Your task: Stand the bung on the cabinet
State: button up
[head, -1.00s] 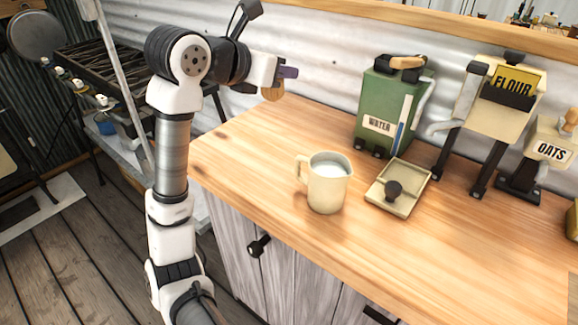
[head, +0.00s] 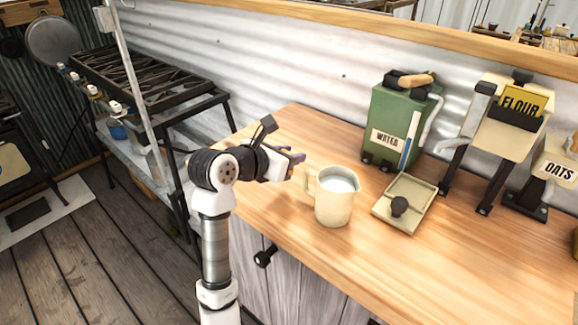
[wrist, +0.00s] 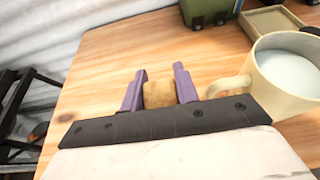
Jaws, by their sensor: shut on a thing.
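The bung (wrist: 159,92) is a light brown, cork-like piece between the two purple fingers of my gripper (wrist: 158,88) in the wrist view. My gripper is shut on it. In the head view my gripper (head: 296,157) is low over the left end of the wooden cabinet top (head: 268,184), left of the jug. The bung is mostly hidden there. Whether the bung touches the wood I cannot tell.
A cream jug (head: 334,205) of white liquid stands close to the right of my gripper, its handle towards it. Behind are a shallow tray (head: 412,213) with a dark knob, a green water container (head: 383,122) and the flour dispenser (head: 511,130). Bare wood lies behind the gripper.

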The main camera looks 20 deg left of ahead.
jog(key=shift+f, duration=1.95)
jog(key=shift+f, duration=0.1)
jog(key=shift+f, duration=0.15)
jog(key=o, duration=1)
jog(key=shift+c, duration=0.2)
